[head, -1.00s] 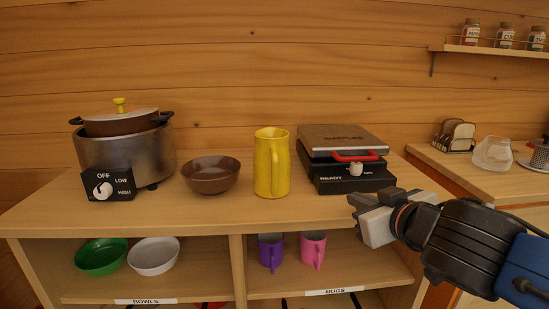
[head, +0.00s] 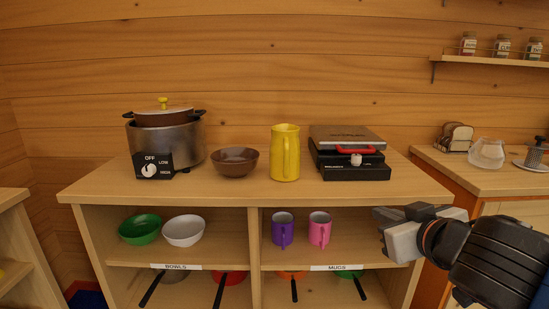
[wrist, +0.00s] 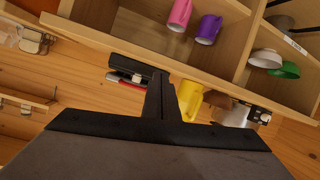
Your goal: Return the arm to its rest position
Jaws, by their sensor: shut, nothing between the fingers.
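My gripper (head: 385,222) is at the right of the head view, in front of the right end of the wooden shelf unit (head: 350,192). Its fingers are shut and hold nothing. In the wrist view the shut black fingers (wrist: 159,95) reach up the middle. That view is turned over, with the shelf compartments at the top. My gripper appears apart from the things on the unit.
On the unit top stand a slow cooker (head: 165,142), a brown bowl (head: 234,162), a yellow pitcher (head: 285,153) and a waffle maker (head: 348,155). Bowls and mugs fill the shelves below. A side counter (head: 480,183) with a toast rack and glass jar is at right.

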